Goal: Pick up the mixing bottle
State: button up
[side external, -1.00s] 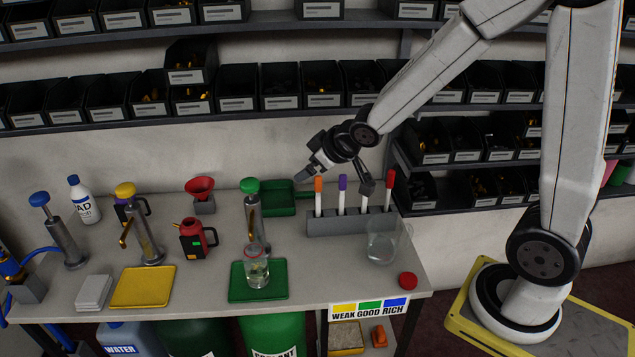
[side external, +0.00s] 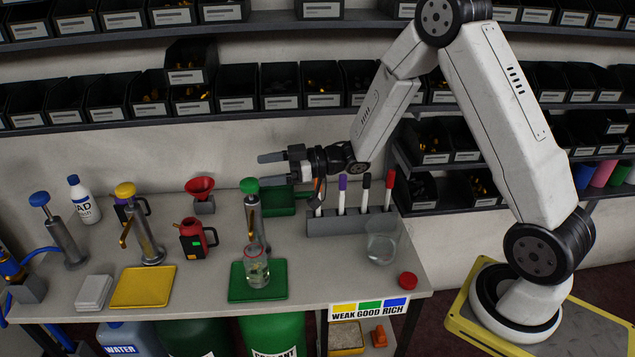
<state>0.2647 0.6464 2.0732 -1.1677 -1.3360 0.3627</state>
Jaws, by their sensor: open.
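The mixing bottle, which I take to be the clear bottle with a reddish rim (side external: 257,272), stands upright on the green mat (side external: 279,292), just in front of the green-topped pump (side external: 252,215). My gripper (side external: 270,169) is open and empty, its two fingers pointing left. In the picture it is above and behind the bottle, level with the pump's green head. It is clearly apart from the bottle. Whether a finger touches the pump head I cannot tell.
A clear beaker (side external: 381,247) and a red lid (side external: 408,280) are at the right. Shelves of bins are behind.

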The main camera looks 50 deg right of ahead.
jog(key=y, duration=0.1)
send_near(246, 249)
jog(key=w+a, duration=0.1)
jog(key=w, duration=0.1)
jog(key=shift+w+a+f, duration=0.1)
jog(key=shift+a+f, duration=0.1)
jog(key=shift+f, duration=0.15)
jog(key=shift+n+g, duration=0.3)
jog(key=shift+x, duration=1.25)
jog(key=shift+w+a, duration=0.1)
jog(key=shift+x, duration=2.5)
jog(key=shift+w+r, duration=0.1)
jog(key=shift+c, duration=0.2)
